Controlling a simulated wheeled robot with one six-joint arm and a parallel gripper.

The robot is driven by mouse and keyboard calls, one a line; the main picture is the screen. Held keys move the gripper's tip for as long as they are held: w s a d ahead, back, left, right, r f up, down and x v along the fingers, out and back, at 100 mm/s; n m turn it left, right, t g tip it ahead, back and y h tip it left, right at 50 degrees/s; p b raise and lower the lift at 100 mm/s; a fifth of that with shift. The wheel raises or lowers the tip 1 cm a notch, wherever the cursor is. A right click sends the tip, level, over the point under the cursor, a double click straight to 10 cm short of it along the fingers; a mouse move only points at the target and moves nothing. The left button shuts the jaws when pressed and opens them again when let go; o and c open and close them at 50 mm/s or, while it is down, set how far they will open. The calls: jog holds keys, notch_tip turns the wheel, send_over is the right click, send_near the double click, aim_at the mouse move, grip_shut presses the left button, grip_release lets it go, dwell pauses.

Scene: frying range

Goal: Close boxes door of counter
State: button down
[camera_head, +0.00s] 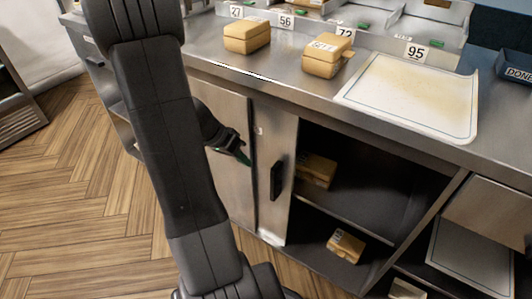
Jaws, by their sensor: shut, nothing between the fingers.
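The steel counter (310,99) has an open compartment below its top. Inside, one cardboard box (318,170) sits on the upper shelf and another box (346,246) on the lower one. A metal door panel (268,135) with a dark upright handle (277,178) stands at the left side of the opening. I cannot tell whether it slides or swings. My gripper (244,158) is shut and empty, in front of the cabinet front and left of the handle. It looks apart from the handle. My arm hides part of the gripper and the cabinet's left side.
Two cardboard boxes (246,36) and a white board (415,95) lie on the counter top. Numbered bins (416,52) line the back. A dark tray marked DONE (515,68) is at the right. The wooden floor (60,180) at the left is clear.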

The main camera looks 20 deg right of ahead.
jog(key=w, duration=0.1)
jog(key=b, duration=0.2)
send_over(265, 173)
jog(key=s+a, duration=0.2)
jog(key=s, duration=0.2)
jog(key=shift+m, duration=0.3)
jog(key=f, duration=0.8)
jog(key=shift+s+d, duration=0.1)
jog(key=shift+d, duration=0.1)
jog(key=shift+r, duration=0.1)
